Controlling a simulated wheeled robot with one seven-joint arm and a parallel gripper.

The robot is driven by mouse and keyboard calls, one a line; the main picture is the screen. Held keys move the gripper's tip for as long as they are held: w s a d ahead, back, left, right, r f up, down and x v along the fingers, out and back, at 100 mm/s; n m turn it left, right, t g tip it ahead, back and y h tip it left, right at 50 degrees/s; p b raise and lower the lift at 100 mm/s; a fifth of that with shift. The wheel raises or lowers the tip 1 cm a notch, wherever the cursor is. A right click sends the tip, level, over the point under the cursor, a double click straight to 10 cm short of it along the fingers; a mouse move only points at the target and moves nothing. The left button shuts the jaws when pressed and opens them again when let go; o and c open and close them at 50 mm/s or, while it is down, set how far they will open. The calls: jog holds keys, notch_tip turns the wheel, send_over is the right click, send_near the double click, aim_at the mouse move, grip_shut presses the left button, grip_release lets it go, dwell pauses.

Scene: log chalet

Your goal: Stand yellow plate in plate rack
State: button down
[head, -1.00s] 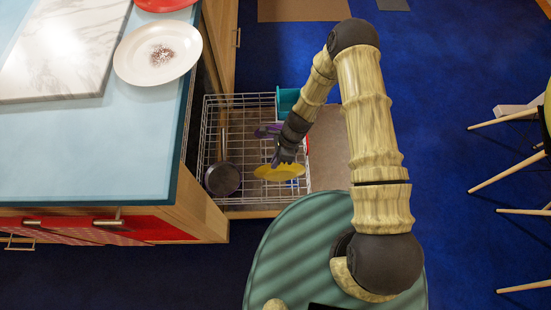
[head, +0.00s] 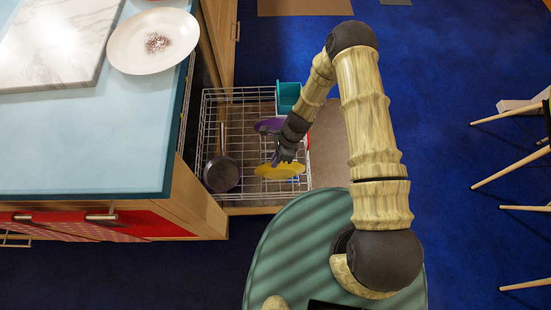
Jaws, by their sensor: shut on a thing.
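The yellow plate (head: 281,171) is in the lower right part of the wire rack (head: 240,127), which sits low beside the counter. The plate shows as a narrow yellow oval with an uneven edge. My gripper (head: 283,160) is at the plate's upper edge and is shut on it. The fingertips are small and dark here, so the exact grip is hard to see. A purple plate (head: 268,126) is in the rack just behind my gripper, partly hidden by my arm. I cannot tell whether the yellow plate touches the rack's wires.
A dark pan (head: 221,175) lies at the rack's left side. A teal container (head: 288,94) is at its back right corner. The blue counter (head: 90,150) on the left holds a marble board (head: 45,45) and a dirty white plate (head: 135,45). Chair legs (head: 510,160) stand at right.

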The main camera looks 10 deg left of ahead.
jog(key=c, duration=1.5)
grip_release()
jog(key=p+v, duration=0.3)
jog(key=v, duration=1.4)
jog(key=shift+r, duration=0.15)
jog(key=shift+w+r, duration=0.1)
jog(key=shift+w, duration=0.05)
